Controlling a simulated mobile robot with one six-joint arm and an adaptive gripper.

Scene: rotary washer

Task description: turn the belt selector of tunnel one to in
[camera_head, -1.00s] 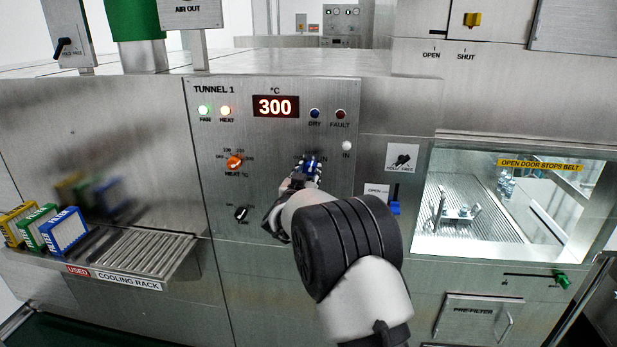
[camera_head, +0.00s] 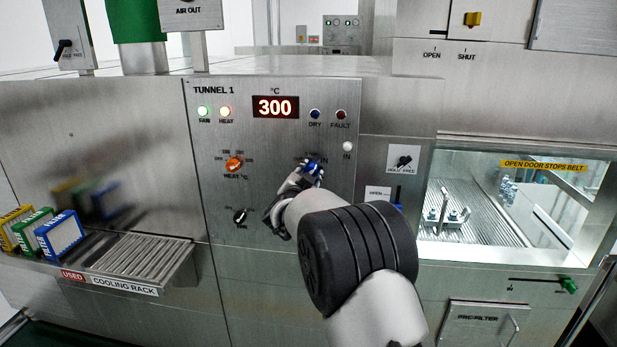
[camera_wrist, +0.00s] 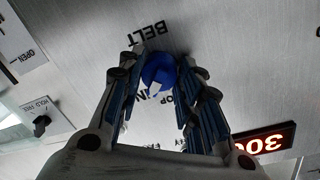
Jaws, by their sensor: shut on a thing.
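The belt selector is a blue round knob (camera_wrist: 158,72) with a white pointer mark, on the steel Tunnel 1 panel (camera_head: 270,210). In the wrist view it sits under the upside-down word BELT, with partly covered lettering below it. My gripper (camera_wrist: 160,78) is shut on the knob, one finger on each side. In the head view my gripper (camera_head: 308,172) is at the panel's right part, and my wrist and arm hide most of the knob. The white IN lamp (camera_head: 347,146) is up and right of the gripper.
The orange heat knob (camera_head: 234,163) and a black knob (camera_head: 241,215) are left of my gripper. The red 300 display (camera_head: 275,107) is above. A blue lever (camera_head: 398,207) is to the right. A cooling rack (camera_head: 140,262) juts out at left.

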